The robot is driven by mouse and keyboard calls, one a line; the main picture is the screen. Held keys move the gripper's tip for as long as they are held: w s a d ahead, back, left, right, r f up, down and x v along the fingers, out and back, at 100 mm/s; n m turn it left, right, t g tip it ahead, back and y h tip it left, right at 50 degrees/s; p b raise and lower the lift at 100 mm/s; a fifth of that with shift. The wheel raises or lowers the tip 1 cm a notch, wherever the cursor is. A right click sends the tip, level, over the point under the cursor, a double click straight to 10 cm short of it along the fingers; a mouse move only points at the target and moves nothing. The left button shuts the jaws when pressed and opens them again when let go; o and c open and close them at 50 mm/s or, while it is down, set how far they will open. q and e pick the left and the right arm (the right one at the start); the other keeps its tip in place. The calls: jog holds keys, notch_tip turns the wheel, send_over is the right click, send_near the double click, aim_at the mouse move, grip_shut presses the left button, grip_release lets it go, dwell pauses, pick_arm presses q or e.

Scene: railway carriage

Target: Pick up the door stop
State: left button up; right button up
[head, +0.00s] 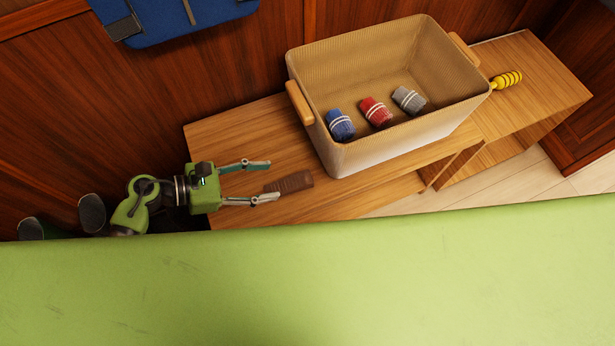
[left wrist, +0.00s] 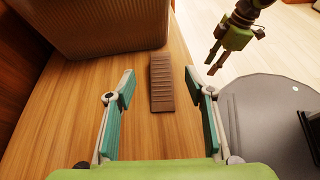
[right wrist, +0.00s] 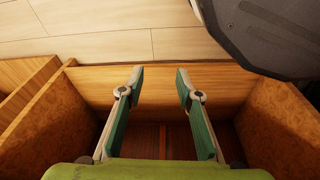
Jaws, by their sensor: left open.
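The door stop, a brown ribbed wedge (head: 294,182), lies flat on the wooden bench top (head: 240,135), left of the big basket. It also shows in the left wrist view (left wrist: 162,85), ahead of and between my left fingertips. My left gripper (head: 272,180) is open and empty, its fingers pointing at the door stop. The door stop's near end is close to the lower finger in the head view; I cannot tell whether they touch. My right gripper (right wrist: 160,78) is open and empty in its own wrist view, over an open wooden compartment (right wrist: 160,135).
A woven basket (head: 390,140) with wooden handles holds blue (head: 340,126), red (head: 376,112) and grey (head: 408,99) knitted items. A yellow ribbed object (head: 506,80) lies right of it. A green surface (head: 320,280) fills the foreground. A wood-panelled wall (head: 90,110) stands behind.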

aim_at(309, 176)
pick_arm(q)
jog(key=x, duration=0.7)
jog(key=shift+w+d+f, duration=0.1)
jog(key=shift+w+d, duration=0.05)
jog(key=shift+d, duration=0.25)
jog(key=x, duration=0.3)
jog(key=shift+d, duration=0.3)
jog(key=shift+w+d+f, duration=0.1)
jog(key=shift+d+f, duration=0.1)
jog(key=shift+d, duration=0.15)
jog(key=shift+d+f, duration=0.1)
jog(key=shift+d, duration=0.05)
jog(key=c, duration=1.2)
pick_arm(e)
jog(key=shift+w+a+r, duration=0.2)
jog(key=shift+w+r, duration=0.1)
jog(key=shift+r, duration=0.45)
